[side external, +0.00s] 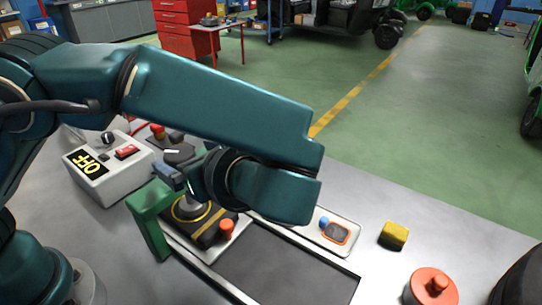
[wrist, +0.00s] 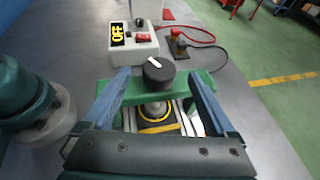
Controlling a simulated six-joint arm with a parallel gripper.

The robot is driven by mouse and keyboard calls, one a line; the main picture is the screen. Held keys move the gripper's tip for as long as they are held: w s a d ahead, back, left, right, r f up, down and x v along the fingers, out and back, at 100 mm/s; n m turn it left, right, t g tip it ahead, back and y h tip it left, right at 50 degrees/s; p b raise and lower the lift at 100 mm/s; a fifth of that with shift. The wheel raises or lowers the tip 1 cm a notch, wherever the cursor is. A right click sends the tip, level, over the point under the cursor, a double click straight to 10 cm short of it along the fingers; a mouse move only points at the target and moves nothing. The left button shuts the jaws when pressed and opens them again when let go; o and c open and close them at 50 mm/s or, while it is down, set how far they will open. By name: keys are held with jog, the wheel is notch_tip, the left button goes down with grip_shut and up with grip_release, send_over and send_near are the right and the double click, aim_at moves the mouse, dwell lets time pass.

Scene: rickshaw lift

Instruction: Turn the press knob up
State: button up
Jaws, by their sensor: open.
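The press knob (wrist: 158,71) is a round black knob with a white pointer mark, on top of the press's green crossbar (wrist: 190,84) in the wrist view. Its mark slants a little across the picture. My gripper (wrist: 159,77) is open, with one blue finger on each side of the knob and a visible gap on both sides. In the side view my gripper (side external: 170,176) is over the green press frame (side external: 149,218), and my wrist hides much of the crossbar. Below the bar is a yellow-ringed round part (wrist: 154,110).
A white control box (side external: 108,166) with a yellow OFF display and a red switch stands beside the press. Red and black terminals (wrist: 179,45) with a red cable are behind it. A yellow block (side external: 393,235) and a red round part (side external: 431,287) lie on the bench, right.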

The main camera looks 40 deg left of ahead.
aim_at(181, 153)
jog(key=shift+x, duration=2.4)
jog(key=c, duration=1.4)
jog(key=shift+o, duration=0.3)
jog(key=shift+n+g, duration=1.5)
jog(key=shift+g, duration=0.3)
jog(key=o, duration=1.3)
jog(key=shift+o, duration=0.2)
